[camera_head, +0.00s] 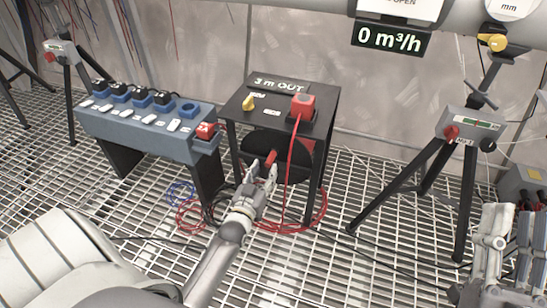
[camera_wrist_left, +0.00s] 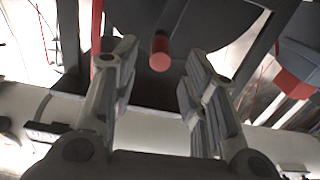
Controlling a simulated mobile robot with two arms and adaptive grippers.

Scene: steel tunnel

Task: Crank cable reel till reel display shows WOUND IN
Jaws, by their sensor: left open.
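The cable reel (camera_head: 272,155) is a dark drum under a black stand (camera_head: 237,110). The reel display (camera_head: 279,85) on top reads "3 m OUT". The red crank handle (camera_head: 271,159) sticks out at the front of the drum; in the left wrist view the handle (camera_wrist_left: 160,54) shows end-on. My left gripper (camera_head: 260,175) is open in front of the handle. In the left wrist view the handle lies between and beyond the fingertips (camera_wrist_left: 158,62), with gaps on both sides. My right gripper (camera_head: 511,218) is at the lower right, fingers apart, away from the reel.
A blue socket box (camera_head: 140,133) on dark legs stands left of the reel. A red plug (camera_head: 303,105) with a red cable sits on the stand, and red cable coils (camera_head: 300,222) lie on the grating. A tripod with a grey box (camera_head: 470,128) stands to the right.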

